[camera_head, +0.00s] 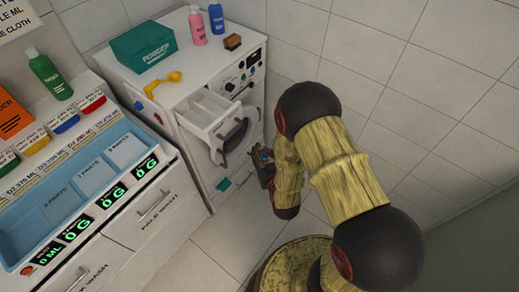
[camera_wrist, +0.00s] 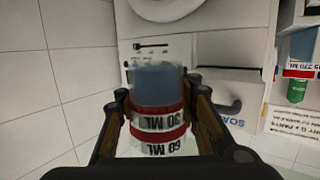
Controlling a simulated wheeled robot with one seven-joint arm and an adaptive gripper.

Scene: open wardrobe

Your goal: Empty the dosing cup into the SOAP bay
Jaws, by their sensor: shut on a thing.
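My gripper (camera_wrist: 158,125) is shut on the dosing cup (camera_wrist: 160,148), a clear cup with red bands and 30 ML and 60 ML marks. The marks read upside down in the wrist view, and the cup's upper part there looks blue. In the head view my gripper (camera_head: 263,165) is low in front of the white washing machine, right of its round door; the cup is not clear there. The open detergent drawer (camera_head: 207,108) juts out above and left of my gripper, with light compartments; their labels cannot be read. A partly hidden label starting "SOA" (camera_wrist: 230,119) shows behind my gripper.
A green box (camera_head: 143,46), a yellow object (camera_head: 162,82), pink and blue bottles and a brown block stand on the machine. A cabinet with a blue tray (camera_head: 38,208) is at left. Tiled wall lies right.

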